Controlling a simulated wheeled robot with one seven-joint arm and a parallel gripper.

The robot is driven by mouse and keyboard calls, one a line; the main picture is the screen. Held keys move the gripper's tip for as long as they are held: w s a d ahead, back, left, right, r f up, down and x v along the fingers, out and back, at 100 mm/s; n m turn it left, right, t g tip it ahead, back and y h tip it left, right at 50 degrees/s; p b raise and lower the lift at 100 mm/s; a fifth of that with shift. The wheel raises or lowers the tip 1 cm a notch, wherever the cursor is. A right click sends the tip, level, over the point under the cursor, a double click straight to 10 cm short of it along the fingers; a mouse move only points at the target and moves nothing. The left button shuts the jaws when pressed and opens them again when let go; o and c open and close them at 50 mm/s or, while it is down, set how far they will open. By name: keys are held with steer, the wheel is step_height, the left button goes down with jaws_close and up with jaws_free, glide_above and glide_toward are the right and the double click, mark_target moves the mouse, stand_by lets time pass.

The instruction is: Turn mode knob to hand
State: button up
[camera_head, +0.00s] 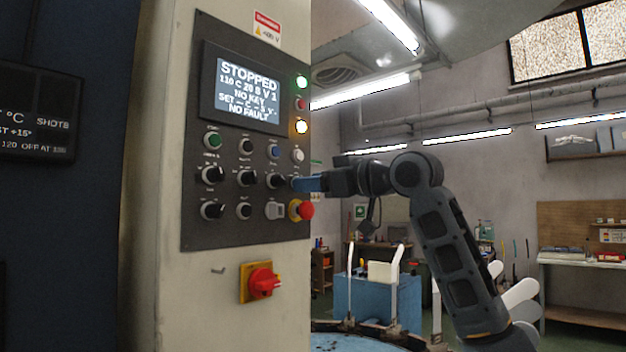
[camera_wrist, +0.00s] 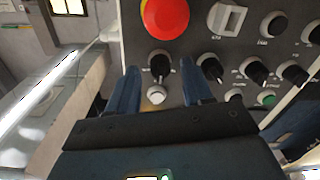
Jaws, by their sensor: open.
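A grey control panel (camera_head: 228,225) on a cream cabinet carries a row of black rotary knobs. The labels are too small to read, so I cannot tell which is the mode knob. My gripper (camera_head: 298,184) is at the right end of this row, its blue fingers covering that spot. In the wrist view, my gripper (camera_wrist: 160,68) is open, with one finger on each side of an end knob (camera_wrist: 160,66). I cannot tell whether they touch it. The knob's pointer setting is not clear. The display (camera_head: 247,88) reads STOPPED, NO KEY and NO FAULT.
A red emergency stop (camera_head: 306,210) sits just below my gripper, beside a grey switch (camera_head: 275,210). A white button (camera_wrist: 155,95) also lies between the fingers. Neighbouring knobs (camera_head: 276,181) are close. A red main switch (camera_head: 263,283) is lower on the cabinet.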

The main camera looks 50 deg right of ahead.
steer(key=shift+w, duration=0.2)
steer(key=shift+c, duration=0.2)
jaws_close()
steer(key=shift+n, duration=0.4)
steer(key=shift+n+b, duration=1.85)
steer(key=shift+n, duration=2.15)
steer(key=shift+a, duration=0.1)
